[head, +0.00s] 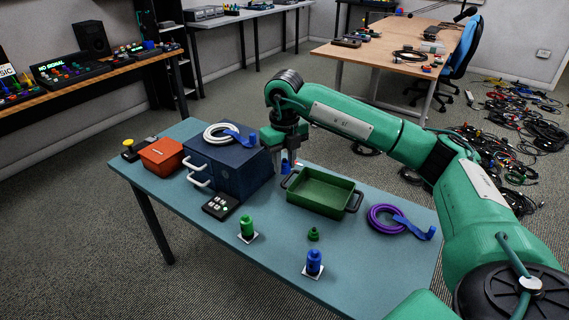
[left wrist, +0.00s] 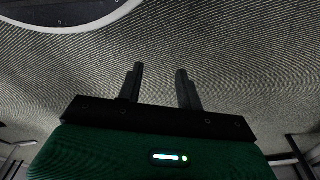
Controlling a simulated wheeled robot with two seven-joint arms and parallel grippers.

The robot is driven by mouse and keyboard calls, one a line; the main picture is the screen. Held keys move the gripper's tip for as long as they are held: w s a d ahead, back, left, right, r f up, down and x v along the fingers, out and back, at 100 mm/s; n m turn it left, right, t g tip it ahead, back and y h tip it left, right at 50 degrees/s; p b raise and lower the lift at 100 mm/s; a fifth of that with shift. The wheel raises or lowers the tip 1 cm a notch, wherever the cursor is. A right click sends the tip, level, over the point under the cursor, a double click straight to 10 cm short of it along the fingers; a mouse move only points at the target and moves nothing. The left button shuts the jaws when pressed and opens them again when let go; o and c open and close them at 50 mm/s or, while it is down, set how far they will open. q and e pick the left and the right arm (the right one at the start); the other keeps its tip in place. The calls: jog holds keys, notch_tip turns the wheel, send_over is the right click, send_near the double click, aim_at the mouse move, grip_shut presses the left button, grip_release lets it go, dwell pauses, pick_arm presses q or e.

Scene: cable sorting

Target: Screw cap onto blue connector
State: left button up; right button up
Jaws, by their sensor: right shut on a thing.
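The blue connector (head: 314,262) stands upright on a small white square near the front edge of the teal table. My right gripper (head: 284,163) is over the back of the table, between the blue box and the green tray. It is shut on a small blue piece (head: 285,168), which looks like the blue cap but is mostly hidden by the fingers. A green connector (head: 247,227) stands on another white square, and a loose green cap (head: 313,234) lies behind the blue connector. My left gripper (left wrist: 160,88) shows only in the left wrist view, open and empty above the carpet.
The table (head: 275,258) also holds a green tray (head: 322,205), a dark blue box (head: 228,172) with a white cable coil (head: 222,133) on top, an orange box (head: 160,155), a black keypad (head: 221,206) and a purple cable coil (head: 384,219). The table's front middle is mostly free.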

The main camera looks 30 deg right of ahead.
jog(key=n, duration=0.1)
jog(key=a+n, duration=0.1)
jog(key=n, duration=0.1)
jog(key=shift+a+f, duration=0.2)
jog(key=shift+f, duration=0.2)
jog(key=s+a+f+n, duration=0.1)
jog(key=a+n, duration=0.3)
jog(key=n, duration=0.7)
jog(key=s+a+f+n, duration=0.1)
jog(key=a+f+n, duration=0.3)
jog(key=n, duration=0.7)
jog(key=s+a+f+n, duration=0.1)
jog(key=a+n, duration=0.4)
jog(key=n, duration=0.6)
jog(key=shift+s+a+f, duration=0.15)
jog(key=shift+s+f, duration=0.25)
jog(key=shift+f, duration=0.4)
